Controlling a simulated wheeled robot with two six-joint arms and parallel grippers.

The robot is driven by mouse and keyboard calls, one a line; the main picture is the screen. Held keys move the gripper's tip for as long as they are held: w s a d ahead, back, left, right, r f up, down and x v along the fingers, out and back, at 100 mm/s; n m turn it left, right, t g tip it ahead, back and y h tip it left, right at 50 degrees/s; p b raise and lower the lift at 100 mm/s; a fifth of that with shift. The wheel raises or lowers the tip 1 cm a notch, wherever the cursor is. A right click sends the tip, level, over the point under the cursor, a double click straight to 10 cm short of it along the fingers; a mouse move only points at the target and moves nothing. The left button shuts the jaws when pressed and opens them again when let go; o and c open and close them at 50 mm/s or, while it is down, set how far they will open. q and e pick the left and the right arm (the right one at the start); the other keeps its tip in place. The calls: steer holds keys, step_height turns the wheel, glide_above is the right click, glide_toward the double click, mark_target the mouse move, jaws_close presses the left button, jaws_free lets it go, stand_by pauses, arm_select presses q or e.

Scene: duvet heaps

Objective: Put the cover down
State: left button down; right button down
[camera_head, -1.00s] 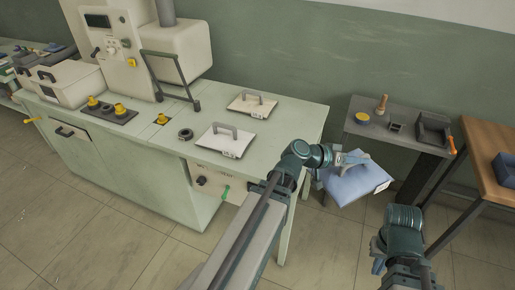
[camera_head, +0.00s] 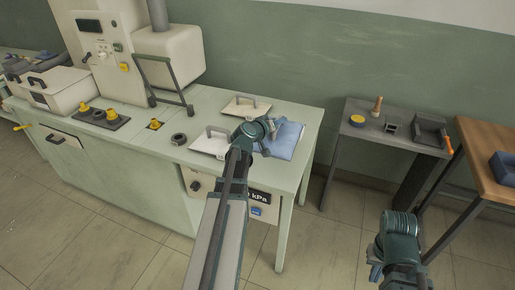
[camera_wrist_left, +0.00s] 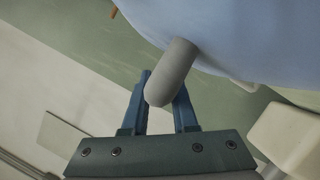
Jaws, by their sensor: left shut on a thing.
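The cover (camera_head: 286,142) is a pale blue, puffy, cushion-like piece with a grey handle. My left gripper (camera_head: 268,128) is shut on this handle and holds the cover by the right end of the green bench; I cannot tell whether the cover touches the top. In the left wrist view the fingers (camera_wrist_left: 160,100) close around the grey handle (camera_wrist_left: 174,70), with the blue cover (camera_wrist_left: 235,30) beyond it. My arm hides part of the cover in the head view. My right gripper (camera_head: 376,268) is low at the right, away from the cover; its fingers are unclear.
A grey side table (camera_head: 362,112) with small items stands right.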

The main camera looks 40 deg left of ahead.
arm_select(q)
steer(key=shift+f+b, duration=4.85)
steer(key=shift+f, duration=0.2)
steer(key=shift+r, duration=0.15)
steer(key=c, duration=1.2)
jaws_free()
steer(key=shift+f, duration=0.2)
steer(key=o, duration=0.5)
